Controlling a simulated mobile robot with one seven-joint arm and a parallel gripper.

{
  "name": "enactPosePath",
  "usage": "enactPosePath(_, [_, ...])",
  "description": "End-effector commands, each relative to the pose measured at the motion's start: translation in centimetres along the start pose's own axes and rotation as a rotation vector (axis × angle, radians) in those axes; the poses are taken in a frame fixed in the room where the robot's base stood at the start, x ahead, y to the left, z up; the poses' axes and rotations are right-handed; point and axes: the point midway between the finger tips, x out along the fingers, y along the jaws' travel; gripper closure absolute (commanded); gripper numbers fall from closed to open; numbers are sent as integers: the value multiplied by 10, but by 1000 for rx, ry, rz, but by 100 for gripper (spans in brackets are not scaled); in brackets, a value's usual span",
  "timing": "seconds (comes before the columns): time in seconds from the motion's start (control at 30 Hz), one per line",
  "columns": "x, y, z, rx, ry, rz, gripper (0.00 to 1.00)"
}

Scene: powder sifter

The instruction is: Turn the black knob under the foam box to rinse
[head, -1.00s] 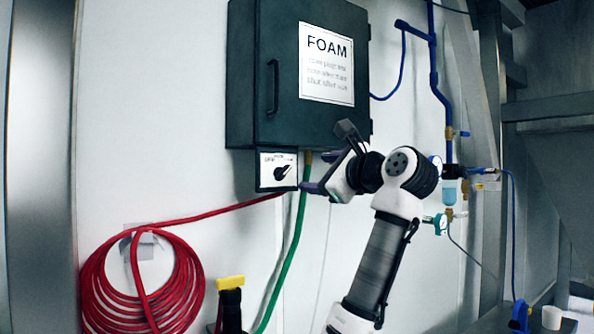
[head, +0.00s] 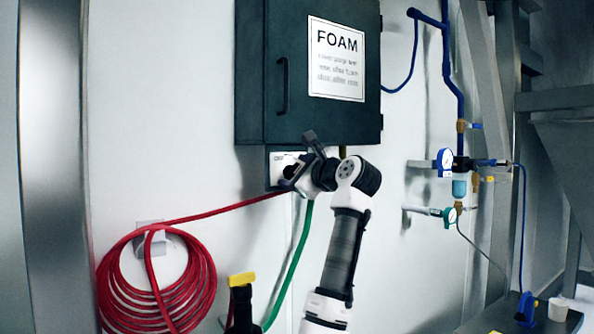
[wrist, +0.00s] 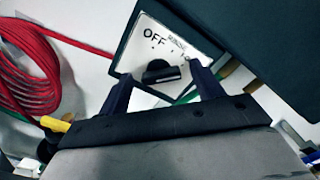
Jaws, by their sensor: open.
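The foam box (head: 285,100) is a dark wall cabinet with a FOAM sign. Under it is a small white dial plate (wrist: 150,48) with OFF at its upper left and a small rinse label at its top. The black knob (wrist: 160,74) is on this plate; its bar and white mark lie toward the right in the wrist view, away from OFF. My gripper (wrist: 160,69) is open, with one finger on each side of the knob; contact cannot be told. In the head view my gripper (head: 300,162) covers most of the plate and the knob.
A coiled red hose (head: 155,285) hangs at the lower left, its line running to the dial plate. A green hose (head: 290,268) drops below the box. A yellow-topped black handle (head: 241,290) stands low in front. Blue pipes and gauges (head: 445,162) are at right.

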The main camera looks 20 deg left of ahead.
Motion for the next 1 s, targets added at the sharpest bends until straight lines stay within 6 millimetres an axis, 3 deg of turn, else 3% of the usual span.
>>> enactPosePath(0.07, [0, 0, 0, 0, 0, 0, 35])
enactPosePath(0.4, [0, 0, 0, 0, 0, 0, 79])
enactPosePath(0.73, [0, 0, 0, -53, 0, 1, 79])
enactPosePath(1.0, [0, 0, 1, -232, 1, 1, 79])
